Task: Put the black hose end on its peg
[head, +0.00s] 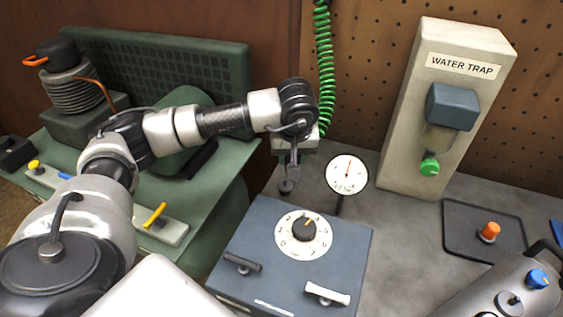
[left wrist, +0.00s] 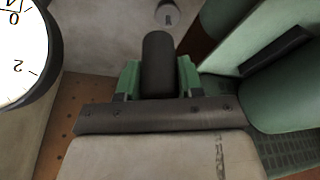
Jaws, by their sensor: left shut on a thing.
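My left gripper (head: 294,158) is beside the dial gauge, above the back of the bench, and its tips are hard to make out in the head view. In the left wrist view, its green-padded fingers (left wrist: 158,80) are shut around a black cylinder, which appears to be the black hose end (left wrist: 158,62). A small grey round piece (left wrist: 168,14) lies beyond the cylinder's far end, apart from it in the picture. I cannot tell whether this is the peg. My right gripper is not in view.
The white dial gauge (head: 347,175) stands close to my left gripper. A blue-grey box with a dial (head: 330,262) is in front. The water trap panel (head: 447,105), a green coiled hose (head: 323,65) and a dark tray (head: 465,232) are around it. Green machinery (head: 222,190) is at left.

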